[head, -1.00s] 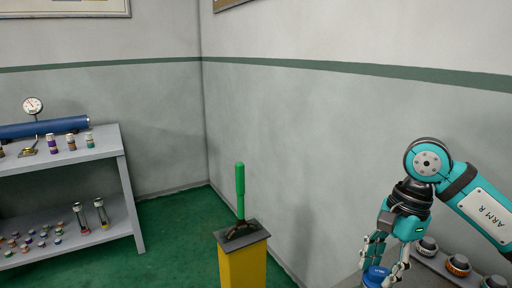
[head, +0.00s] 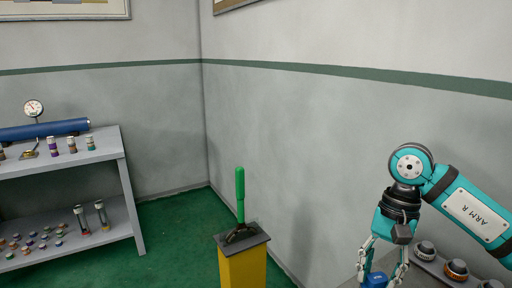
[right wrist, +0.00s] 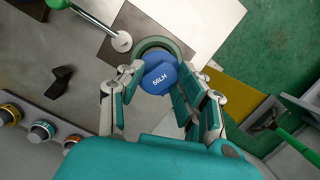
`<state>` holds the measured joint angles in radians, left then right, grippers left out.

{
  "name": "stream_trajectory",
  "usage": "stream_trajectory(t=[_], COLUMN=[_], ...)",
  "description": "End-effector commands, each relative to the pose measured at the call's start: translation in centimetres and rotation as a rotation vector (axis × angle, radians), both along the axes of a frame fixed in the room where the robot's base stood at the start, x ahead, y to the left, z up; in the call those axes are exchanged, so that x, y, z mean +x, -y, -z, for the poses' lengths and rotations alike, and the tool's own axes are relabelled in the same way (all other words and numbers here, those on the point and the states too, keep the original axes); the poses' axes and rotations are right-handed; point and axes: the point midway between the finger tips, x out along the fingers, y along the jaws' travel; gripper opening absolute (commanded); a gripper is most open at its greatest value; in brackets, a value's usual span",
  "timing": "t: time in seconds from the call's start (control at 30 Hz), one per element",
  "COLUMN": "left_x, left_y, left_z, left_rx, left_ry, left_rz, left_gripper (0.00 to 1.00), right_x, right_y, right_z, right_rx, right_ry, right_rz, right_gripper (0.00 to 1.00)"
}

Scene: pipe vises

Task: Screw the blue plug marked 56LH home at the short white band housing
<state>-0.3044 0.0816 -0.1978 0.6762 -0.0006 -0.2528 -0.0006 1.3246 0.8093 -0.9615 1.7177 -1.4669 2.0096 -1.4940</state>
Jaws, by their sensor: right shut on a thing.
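The right gripper (head: 384,272) also shows low at the right in the head view, shut on the blue plug (head: 376,280), pointing down. A dark green curved rim (right wrist: 166,44) shows just beyond the plug; whether the plug touches it or sits in it I cannot tell. The short white band housing cannot be made out for sure. My left gripper is out of view.
A green-handled bar (right wrist: 95,22) lies near the plug over a brown plate (right wrist: 185,22). Several knob-like pieces (head: 456,268) line the bench at right. A yellow stand (head: 242,266) with an upright green handle (head: 240,195) and a grey shelf (head: 118,180) stand left.

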Motion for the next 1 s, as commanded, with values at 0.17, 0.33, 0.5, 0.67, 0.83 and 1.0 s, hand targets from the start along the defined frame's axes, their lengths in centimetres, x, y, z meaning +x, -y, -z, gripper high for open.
stream_trajectory(t=[0.17,0.33,0.5,0.67,0.83,1.0], left_x=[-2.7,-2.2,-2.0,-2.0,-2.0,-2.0], left_y=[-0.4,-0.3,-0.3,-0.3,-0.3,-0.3], left_z=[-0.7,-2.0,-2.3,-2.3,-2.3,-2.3], left_rx=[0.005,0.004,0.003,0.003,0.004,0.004], left_ry=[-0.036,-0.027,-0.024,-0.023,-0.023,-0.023], left_rz=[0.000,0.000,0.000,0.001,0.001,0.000], left_gripper=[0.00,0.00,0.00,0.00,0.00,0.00], right_x=[0.1,0.1,0.1,0.1,0.1,0.1], right_y=[0.1,0.1,0.1,0.1,0.1,0.1], right_z=[-0.4,-0.3,0.0,0.1,0.1,0.1], right_rx=[-0.006,-0.006,-0.004,-0.003,-0.003,-0.002], right_ry=[-0.002,-0.002,0.000,0.001,0.001,0.001], right_rz=[-0.188,-0.499,-0.705,-0.736,-0.734,-0.734], right_gripper=[0.00,0.00,0.00,0.00,0.43,0.54])
